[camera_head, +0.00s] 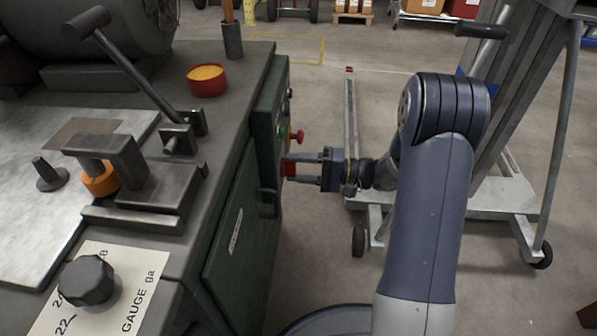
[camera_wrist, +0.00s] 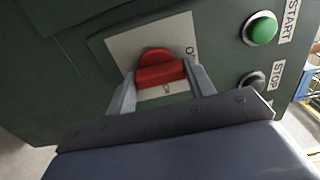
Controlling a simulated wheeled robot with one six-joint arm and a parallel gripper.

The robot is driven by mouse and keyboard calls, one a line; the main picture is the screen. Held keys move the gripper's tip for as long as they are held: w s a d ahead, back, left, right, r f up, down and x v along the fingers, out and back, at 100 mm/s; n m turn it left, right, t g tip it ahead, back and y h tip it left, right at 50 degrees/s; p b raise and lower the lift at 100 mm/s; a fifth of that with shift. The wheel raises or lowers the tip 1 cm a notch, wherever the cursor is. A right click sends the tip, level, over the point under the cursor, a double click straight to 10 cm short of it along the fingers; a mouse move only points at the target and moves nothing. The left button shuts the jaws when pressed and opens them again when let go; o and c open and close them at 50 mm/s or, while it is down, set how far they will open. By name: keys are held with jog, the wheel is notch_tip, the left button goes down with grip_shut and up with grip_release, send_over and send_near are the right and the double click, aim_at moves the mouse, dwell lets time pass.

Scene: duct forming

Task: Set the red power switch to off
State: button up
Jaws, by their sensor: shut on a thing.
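The red power switch (camera_wrist: 160,70) is a red rotary handle on a pale plate (camera_wrist: 122,46) on the green machine panel. Its handle lies roughly across the wrist picture, slightly tilted. Lettering on the plate is partly hidden; an "O" shows at the upper right, and another mark below the handle is hard to read. My gripper (camera_wrist: 160,85) is shut on the handle, with one finger on each side. In the head view my gripper (camera_head: 289,170) reaches the cabinet's side from the right, and the red switch (camera_head: 287,169) shows between its fingers.
A green START button (camera_wrist: 262,29) and a dark STOP button (camera_wrist: 253,81) sit right of the switch. A red knob (camera_head: 297,136) sticks out above my gripper in the head view. A wheeled lift frame (camera_head: 480,190) stands behind my arm.

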dwell(0.4)
jog(key=o, duration=1)
jog(key=d+p, duration=0.1)
jog(key=d, duration=0.2)
jog(key=s+d+p, duration=0.1)
jog(key=d, duration=0.3)
jog(key=s+d+p, duration=0.1)
jog(key=d, duration=0.2)
jog(key=shift+s+d, duration=0.1)
jog(key=shift+d, duration=0.2)
jog(key=shift+a, duration=0.1)
jog(key=a, duration=0.3)
jog(key=w+a+b, duration=0.1)
jog(key=a, duration=0.3)
jog(key=w+a+b, duration=0.1)
jog(key=a, duration=0.2)
jog(key=shift+w+a, duration=0.1)
jog(key=shift+a, duration=0.1)
jog(key=shift+f+b, duration=0.15)
jog(key=shift+b, duration=0.45)
